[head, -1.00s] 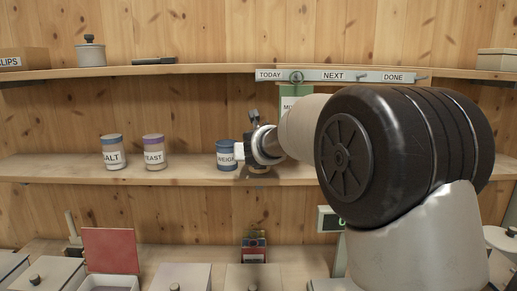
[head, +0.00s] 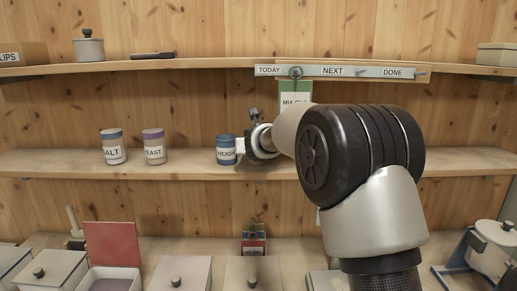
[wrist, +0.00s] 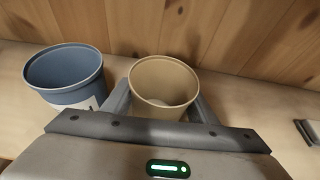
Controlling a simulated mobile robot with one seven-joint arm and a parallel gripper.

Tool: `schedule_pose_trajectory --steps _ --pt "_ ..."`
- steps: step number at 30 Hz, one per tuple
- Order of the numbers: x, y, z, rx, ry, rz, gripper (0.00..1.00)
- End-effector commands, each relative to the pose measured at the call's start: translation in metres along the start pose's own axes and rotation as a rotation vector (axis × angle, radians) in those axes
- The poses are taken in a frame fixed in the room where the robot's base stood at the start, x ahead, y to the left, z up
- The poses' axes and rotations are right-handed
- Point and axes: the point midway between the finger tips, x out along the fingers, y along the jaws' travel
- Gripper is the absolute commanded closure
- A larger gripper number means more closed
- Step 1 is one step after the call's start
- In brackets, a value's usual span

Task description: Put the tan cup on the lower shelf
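The tan cup (wrist: 165,82) is upright between the two fingers of my gripper (wrist: 164,104) in the wrist view, its open rim facing up. The fingers lie close against both sides of it and look shut on it. A pale patch shows inside the cup. In the head view my gripper (head: 257,147) is at the lower shelf (head: 190,168), just right of the blue cup; the tan cup is mostly hidden there. I cannot tell whether its base touches the shelf.
The blue cup (head: 226,150) marked WEIGH is close left, also in the wrist view (wrist: 66,72). Salt (head: 113,147) and yeast (head: 154,147) jars stand farther left. The upper shelf (head: 200,65) is overhead. A green-topped card (head: 295,92) hangs behind my arm. A dark object (wrist: 307,131) lies right.

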Motion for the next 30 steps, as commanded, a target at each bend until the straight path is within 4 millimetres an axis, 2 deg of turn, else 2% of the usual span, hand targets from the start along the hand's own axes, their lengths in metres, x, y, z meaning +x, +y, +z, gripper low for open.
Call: schedule_pose_trajectory --steps 1,3,15,19,30 --pt "0.000 0.000 0.000 0.000 0.000 0.000 0.41" --pt "0.000 0.000 0.000 0.000 0.000 0.000 0.29" --pt "-0.004 0.000 0.005 0.000 -0.001 0.000 0.29" --pt "-0.024 0.001 0.003 0.000 -0.002 0.001 0.29" --pt "-0.101 0.000 0.004 0.000 -0.002 0.001 0.29"
